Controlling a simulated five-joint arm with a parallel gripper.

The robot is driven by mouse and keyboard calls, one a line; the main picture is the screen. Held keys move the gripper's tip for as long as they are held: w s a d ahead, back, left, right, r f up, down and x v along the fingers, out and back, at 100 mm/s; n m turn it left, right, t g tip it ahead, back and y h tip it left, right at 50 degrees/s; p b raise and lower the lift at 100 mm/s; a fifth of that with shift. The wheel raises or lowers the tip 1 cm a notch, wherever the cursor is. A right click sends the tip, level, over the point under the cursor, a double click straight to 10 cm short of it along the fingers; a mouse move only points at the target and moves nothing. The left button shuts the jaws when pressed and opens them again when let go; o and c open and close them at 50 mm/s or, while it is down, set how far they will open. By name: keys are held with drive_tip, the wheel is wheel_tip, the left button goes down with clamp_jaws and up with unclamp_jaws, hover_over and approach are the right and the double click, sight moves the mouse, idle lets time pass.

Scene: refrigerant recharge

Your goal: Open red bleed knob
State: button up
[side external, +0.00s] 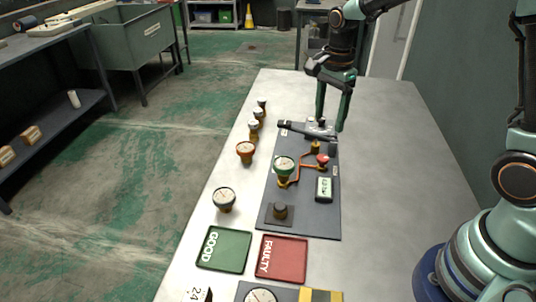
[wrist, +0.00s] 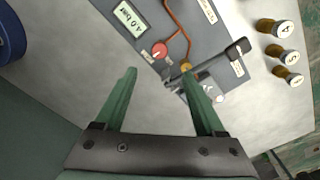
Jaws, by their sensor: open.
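The red bleed knob (side external: 323,159) sits on the dark grey panel (side external: 300,215), at the end of a copper pipe. In the wrist view the red knob (wrist: 159,49) lies beyond my fingertips, between the display and the brass fitting. My gripper (side external: 332,122) is open and empty, with its green fingers pointing down near the far end of the panel. In the wrist view my gripper (wrist: 160,82) has its fingers wide apart, and the right fingertip overlaps the panel near a black lever. The knob is apart from both fingers.
A black lever handle (side external: 306,131) and brass fitting (side external: 315,147) stand near my gripper. A gauge with a green rim (side external: 284,166) and a display (side external: 324,189) are on the panel. Loose gauges line the left table edge. Green (side external: 224,268) and red (side external: 301,259) trays lie in front.

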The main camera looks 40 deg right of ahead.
sight(323, 157)
wheel_tip(323, 157, down, 12)
drive_tip(key=shift+r, duration=0.2)
idle(0.4)
clamp_jaws()
